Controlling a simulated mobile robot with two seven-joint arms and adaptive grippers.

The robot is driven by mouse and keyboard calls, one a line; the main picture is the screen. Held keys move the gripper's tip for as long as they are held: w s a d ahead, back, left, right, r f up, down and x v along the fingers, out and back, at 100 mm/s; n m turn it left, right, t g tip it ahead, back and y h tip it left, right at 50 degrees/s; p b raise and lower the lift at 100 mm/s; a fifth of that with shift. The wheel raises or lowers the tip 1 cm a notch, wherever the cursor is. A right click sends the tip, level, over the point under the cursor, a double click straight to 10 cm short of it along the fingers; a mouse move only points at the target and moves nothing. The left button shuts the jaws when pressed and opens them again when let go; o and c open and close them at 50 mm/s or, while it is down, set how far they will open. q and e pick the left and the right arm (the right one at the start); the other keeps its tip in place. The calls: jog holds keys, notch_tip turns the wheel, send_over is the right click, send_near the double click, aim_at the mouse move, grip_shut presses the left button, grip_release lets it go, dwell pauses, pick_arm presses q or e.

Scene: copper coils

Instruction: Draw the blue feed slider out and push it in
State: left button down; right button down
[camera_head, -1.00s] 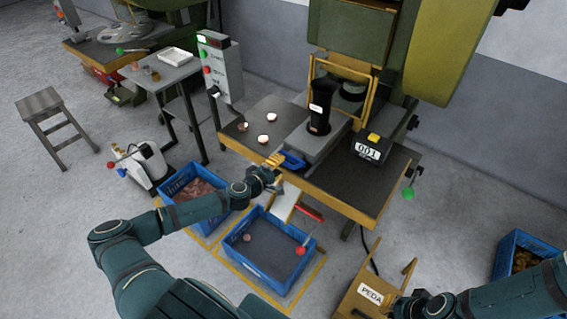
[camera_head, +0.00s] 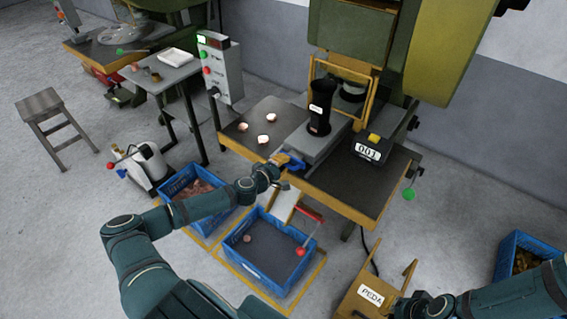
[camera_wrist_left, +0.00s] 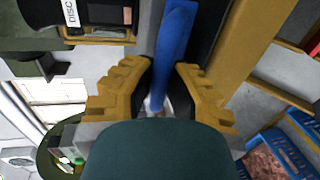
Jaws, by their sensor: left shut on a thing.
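The blue feed slider handle (camera_head: 293,162) shows at the front edge of the press table, at the near end of the grey slide block (camera_head: 318,141). In the left wrist view the blue handle (camera_wrist_left: 173,50) runs upright between the yellow fingers. My left gripper (camera_head: 281,161) is shut on it, and it also shows in the left wrist view (camera_wrist_left: 160,85). The black tube (camera_head: 319,105) stands upright on the slide block. My right arm enters at the lower right; its fingertips are not clearly visible.
The press table (camera_head: 344,187) carries several copper pieces (camera_head: 266,140) on its left and a box marked 001 (camera_head: 369,147) on its right. Blue crates (camera_head: 269,277) stand on the floor below. A wooden pedal box (camera_head: 371,297) stands at the lower right. A control box (camera_head: 219,72) stands left.

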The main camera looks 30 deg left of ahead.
pick_arm(q)
jog(key=f+v, duration=0.1)
jog(key=v, duration=0.7)
jog(key=shift+s+f+b, duration=0.2)
jog(key=shift+f+b, duration=0.2)
jog(key=shift+b, duration=0.05)
jog(key=c, duration=0.9)
grip_release()
jog(key=shift+s, duration=0.1)
jog(key=shift+c, duration=0.2)
jog(key=shift+r, duration=0.1)
jog(key=v, duration=1.2)
jog(key=shift+a, duration=0.1)
